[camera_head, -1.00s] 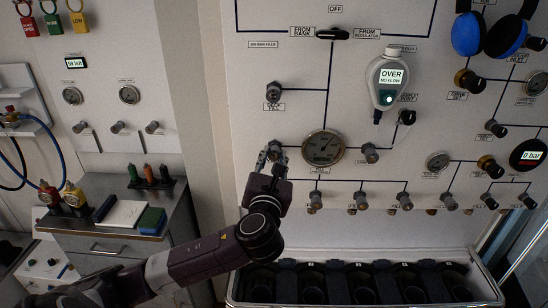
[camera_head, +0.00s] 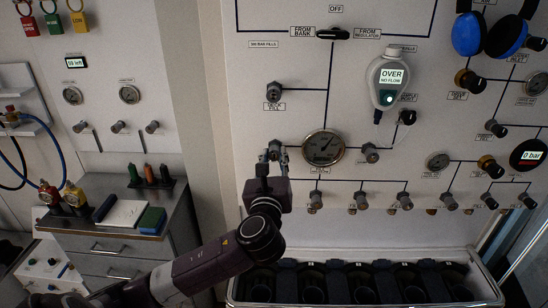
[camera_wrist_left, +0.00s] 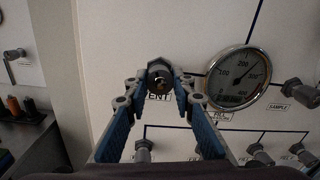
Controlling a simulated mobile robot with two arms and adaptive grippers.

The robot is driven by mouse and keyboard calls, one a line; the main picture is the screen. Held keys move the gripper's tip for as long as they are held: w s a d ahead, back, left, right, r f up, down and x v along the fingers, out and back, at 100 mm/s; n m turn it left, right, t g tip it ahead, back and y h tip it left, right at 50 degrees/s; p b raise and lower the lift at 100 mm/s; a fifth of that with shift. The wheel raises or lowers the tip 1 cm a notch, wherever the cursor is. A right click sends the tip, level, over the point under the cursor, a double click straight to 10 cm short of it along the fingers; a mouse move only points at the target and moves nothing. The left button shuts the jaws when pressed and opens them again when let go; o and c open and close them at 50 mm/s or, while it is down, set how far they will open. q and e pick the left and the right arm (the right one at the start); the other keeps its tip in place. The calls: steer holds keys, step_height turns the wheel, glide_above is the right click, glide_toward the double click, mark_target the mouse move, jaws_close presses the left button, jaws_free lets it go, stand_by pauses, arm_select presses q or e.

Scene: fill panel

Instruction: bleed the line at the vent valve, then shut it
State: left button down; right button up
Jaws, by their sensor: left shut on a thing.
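The vent valve (camera_head: 274,146) is a small grey knob on the white panel, left of the round line gauge (camera_head: 323,148). In the left wrist view the vent valve (camera_wrist_left: 160,77) sits between the blue-padded fingers, with its label partly hidden below. My left gripper (camera_head: 276,154) is shut on the vent valve from the front. In the left wrist view my left gripper (camera_wrist_left: 160,88) has a finger on each side of the knob. The gauge (camera_wrist_left: 238,77) needle points to the upper right there. My right gripper is not in view.
Several fill valves (camera_head: 361,201) line the panel below the gauge. A handheld meter (camera_head: 388,80) reading "OVER NO FLOW" hangs at the upper right. A case of dark slots (camera_head: 480,290) stands below the panel. A drawer cabinet (camera_head: 110,248) is at left.

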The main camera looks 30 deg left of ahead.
arm_select(q)
steer(key=n, duration=0.5)
steer(key=shift+d+f+n+b, duration=0.1)
steer(key=shift+n+b, duration=0.3)
steer(key=n+b, duration=0.1)
steer(key=n, duration=0.4)
steer(key=shift+n+y, duration=0.4)
steer(key=n+b, duration=0.1)
steer(key=n, duration=0.4)
steer(key=shift+n, duration=0.4)
steer(key=n+b, duration=0.1)
steer(key=n, duration=0.4)
steer(key=shift+g, duration=0.3)
steer(key=shift+n+y, duration=0.3)
steer(key=c, duration=1.6)
jaws_free()
steer(key=v, duration=0.7)
steer(key=shift+s+d, duration=0.1)
steer(key=shift+s, duration=0.15)
